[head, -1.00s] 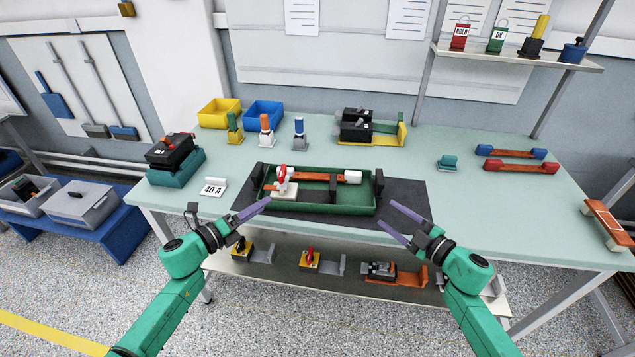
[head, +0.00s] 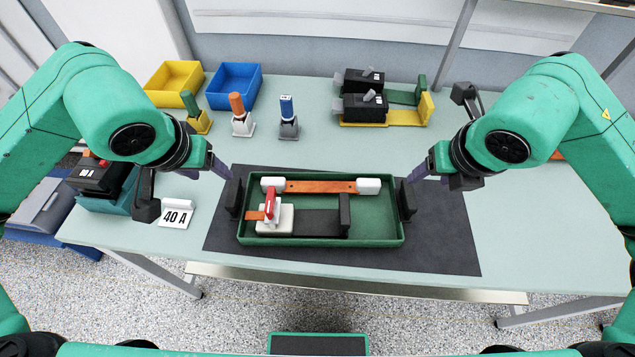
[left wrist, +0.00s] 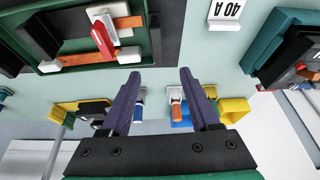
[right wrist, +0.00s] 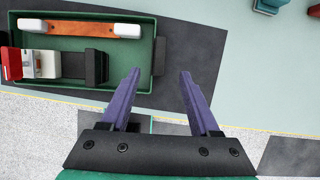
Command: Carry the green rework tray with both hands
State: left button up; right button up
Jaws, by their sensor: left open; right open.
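The green rework tray (head: 322,242) lies on a dark mat (head: 440,245) in the middle of the bench, with a black upright handle at its left end (head: 234,198) and another at its right end (head: 407,201). It holds an orange bar with white ends (head: 320,187), a red-levered clamp on a white base (head: 273,218) and a black block. My left gripper (head: 226,172) is open, just behind and above the left handle. My right gripper (head: 414,177) is open near the right handle; in the right wrist view that handle (right wrist: 159,57) is outside its fingers.
Yellow (head: 174,84) and blue (head: 234,87) bins, several coloured-handled tools and black breakers (head: 364,106) on yellow and green holders stand behind the tray. A 40 A sign (head: 177,216) stands left. The bench right of the mat looks clear.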

aim_at(233, 191)
pick_arm(q)
jog(key=x, duration=0.9)
jog(key=s+x, duration=0.1)
jog(key=x, duration=0.3)
jog(key=shift+w+d+f, duration=0.1)
jog(key=shift+d+f, duration=0.1)
jog(key=shift+f, duration=0.25)
pick_arm(e)
jog(key=x, duration=0.9)
jog(key=s+x, duration=0.1)
jog(key=x, duration=0.3)
jog(key=shift+w+d+f, duration=0.1)
jog(key=shift+f, duration=0.4)
pick_arm(q)
grip_shut()
pick_arm(e)
grip_shut()
pick_arm(q)
jog(key=shift+r, duration=0.1)
jog(key=shift+r, duration=0.1)
pick_arm(e)
jog(key=shift+r, duration=0.2)
